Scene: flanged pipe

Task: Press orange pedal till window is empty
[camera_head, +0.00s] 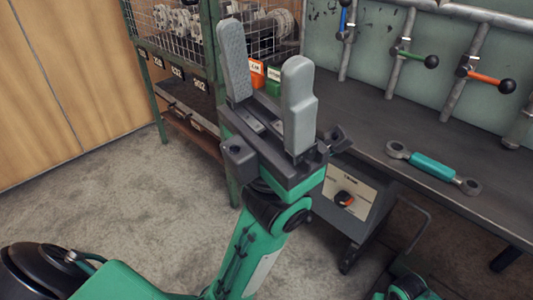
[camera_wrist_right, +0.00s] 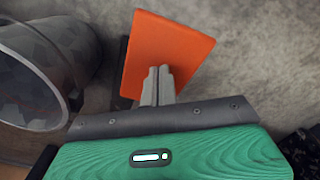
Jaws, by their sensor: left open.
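The orange pedal (camera_wrist_right: 168,55) is a flat, tilted plate in the right wrist view, above the grey floor. My right gripper (camera_wrist_right: 158,72) has its two grey fingers together, with their tips overlapping the lower part of the pedal in the picture. I cannot tell whether they touch it. My left gripper (camera_head: 267,75) is in the head view, pointing up, open and empty, with its two grey fingers well apart. It is in front of the bench and wire-mesh rack. I cannot make out a window in either view.
A grey bucket-like container (camera_wrist_right: 40,70) stands left of the pedal. The bench (camera_head: 370,125) holds a teal-handled link (camera_head: 433,167). Pipes with valve levers (camera_head: 490,80) run behind it. Floor (camera_head: 150,210) at left is open.

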